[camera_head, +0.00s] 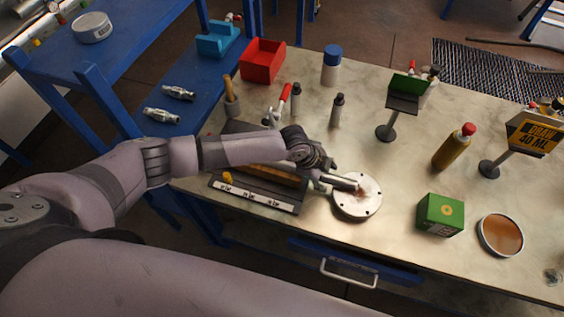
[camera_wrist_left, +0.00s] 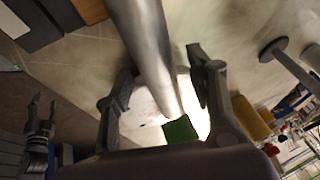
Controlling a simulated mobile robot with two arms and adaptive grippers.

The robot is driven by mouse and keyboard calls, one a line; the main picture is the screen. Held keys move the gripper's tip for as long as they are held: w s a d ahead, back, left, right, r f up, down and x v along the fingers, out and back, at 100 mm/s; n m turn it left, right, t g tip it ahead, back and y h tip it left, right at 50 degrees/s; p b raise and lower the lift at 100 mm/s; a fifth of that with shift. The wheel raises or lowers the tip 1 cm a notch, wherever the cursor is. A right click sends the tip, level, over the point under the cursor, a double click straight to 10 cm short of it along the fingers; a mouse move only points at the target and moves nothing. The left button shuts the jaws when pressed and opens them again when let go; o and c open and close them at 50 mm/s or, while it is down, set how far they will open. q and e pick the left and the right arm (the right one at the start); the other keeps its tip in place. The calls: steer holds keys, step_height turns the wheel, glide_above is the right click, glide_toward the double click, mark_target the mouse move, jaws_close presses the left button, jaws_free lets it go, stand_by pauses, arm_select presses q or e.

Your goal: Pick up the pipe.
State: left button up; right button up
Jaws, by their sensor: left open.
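The pipe (camera_head: 342,182) is a silver metal tube low over the worktop, with its right end over a round white flanged plate (camera_head: 357,205). In the left wrist view the pipe (camera_wrist_left: 145,45) comes from the top and runs between the fingers. My left gripper (camera_head: 326,176) is at the pipe's left part; its jaws (camera_wrist_left: 160,92) are open on either side of it, and I cannot tell whether they touch it. The gripper hides part of the pipe in the head view. A small dark gripper shape (camera_wrist_left: 42,105), seemingly my right one, shows at the left of the wrist view.
A dark tray (camera_head: 255,196) lies left of the plate. A green box (camera_head: 440,214), a dish of brown liquid (camera_head: 501,236) and an amber bottle (camera_head: 454,147) stand to the right. Dark bottles (camera_head: 337,110) and a red bin (camera_head: 263,60) are behind.

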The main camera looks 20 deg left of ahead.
arm_select(q)
steer(key=shift+c, duration=0.5)
jaws_close()
steer(key=shift+w, duration=0.1)
stand_by(0.5)
